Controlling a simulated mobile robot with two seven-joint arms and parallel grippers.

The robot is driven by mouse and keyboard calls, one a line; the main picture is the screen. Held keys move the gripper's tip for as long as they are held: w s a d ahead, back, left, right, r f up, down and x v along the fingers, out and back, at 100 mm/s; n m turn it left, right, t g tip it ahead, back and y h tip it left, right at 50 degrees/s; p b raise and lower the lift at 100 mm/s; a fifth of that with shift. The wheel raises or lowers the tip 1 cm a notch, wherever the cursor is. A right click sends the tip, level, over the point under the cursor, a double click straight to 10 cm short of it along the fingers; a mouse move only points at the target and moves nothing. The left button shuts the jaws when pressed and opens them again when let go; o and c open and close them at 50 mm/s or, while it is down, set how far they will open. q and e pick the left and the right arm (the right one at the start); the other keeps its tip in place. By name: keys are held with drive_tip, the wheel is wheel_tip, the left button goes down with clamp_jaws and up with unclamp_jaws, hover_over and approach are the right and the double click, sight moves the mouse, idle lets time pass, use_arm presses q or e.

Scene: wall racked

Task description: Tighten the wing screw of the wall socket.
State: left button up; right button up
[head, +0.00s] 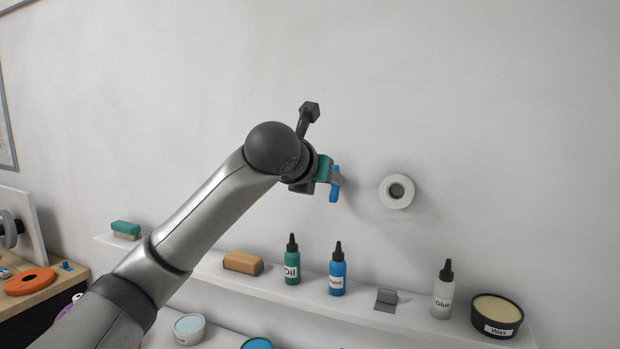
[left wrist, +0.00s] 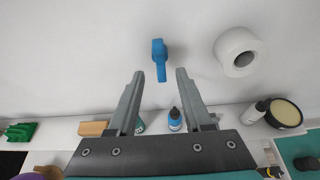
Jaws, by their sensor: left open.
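The blue wing screw (head: 334,186) stands at the wall, left of the white round socket (head: 397,191), which has a dark hole in its middle. In the left wrist view the wing screw (left wrist: 159,60) hangs with its narrow end downward, and the socket (left wrist: 239,51) is to its right. My left gripper (head: 338,178) is at the wing screw in the head view and partly covers it. In the left wrist view its two fingers (left wrist: 160,76) are open, with the screw's lower end centred between the tips; I cannot tell whether they touch. My right gripper is out of view.
The wall around the socket is clear.

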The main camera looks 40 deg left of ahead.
use_arm(q)
drive_tip(key=b+v, duration=0.1)
drive_tip(key=v, duration=0.7)
drive_tip(key=shift+s, duration=0.1)
